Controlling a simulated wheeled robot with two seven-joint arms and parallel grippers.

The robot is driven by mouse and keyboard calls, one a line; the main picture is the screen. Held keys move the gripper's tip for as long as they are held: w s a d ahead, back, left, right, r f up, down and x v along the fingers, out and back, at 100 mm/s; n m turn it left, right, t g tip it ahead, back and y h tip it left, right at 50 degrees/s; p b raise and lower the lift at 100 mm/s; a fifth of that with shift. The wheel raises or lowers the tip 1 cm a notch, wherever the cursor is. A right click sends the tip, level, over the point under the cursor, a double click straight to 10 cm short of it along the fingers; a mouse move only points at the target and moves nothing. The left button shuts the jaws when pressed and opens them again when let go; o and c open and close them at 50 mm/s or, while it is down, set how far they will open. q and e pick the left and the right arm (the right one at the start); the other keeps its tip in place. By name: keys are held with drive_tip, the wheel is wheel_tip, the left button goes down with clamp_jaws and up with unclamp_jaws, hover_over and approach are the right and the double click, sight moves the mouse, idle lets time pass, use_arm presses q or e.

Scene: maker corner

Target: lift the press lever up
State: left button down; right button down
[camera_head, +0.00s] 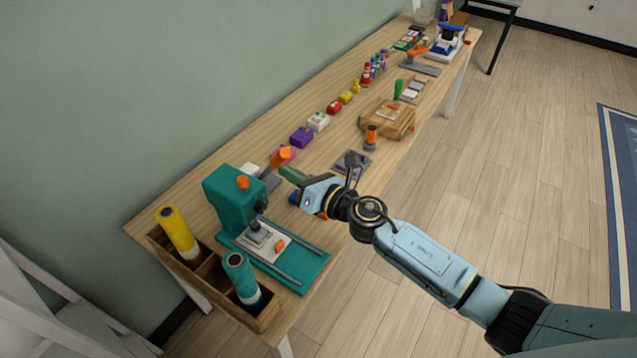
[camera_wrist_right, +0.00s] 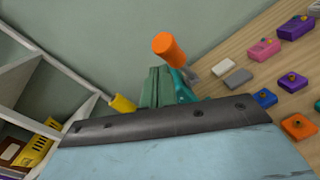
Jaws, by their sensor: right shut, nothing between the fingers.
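The teal press (camera_head: 226,198) stands near the left end of the table, with a white plate and a small orange piece on its base. Its lever ends in an orange handle (camera_head: 282,154), raised to the press's right; the handle also shows in the wrist view (camera_wrist_right: 169,47). My right gripper (camera_head: 284,171) is shut and empty, its green fingertips close beside the lever just below the handle. The wrist view shows the fingers (camera_wrist_right: 155,86) near the handle; whether they touch the lever I cannot tell. My left gripper is not in view.
A wooden holder (camera_head: 207,270) with yellow and teal rolls stands in front of the press. Several small coloured boxes, including a purple one (camera_head: 301,137), line the table behind. A wooden block (camera_head: 388,120) with tools sits farther right.

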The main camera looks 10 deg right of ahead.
drive_tip(key=s+d+r+p, duration=0.4)
drive_tip(key=s+d, duration=0.1)
drive_tip(key=s, duration=0.3)
drive_tip(key=shift+s+r+h, duration=0.25)
drive_tip(key=shift+r+h, duration=0.05)
drive_tip(key=shift+r, duration=0.05)
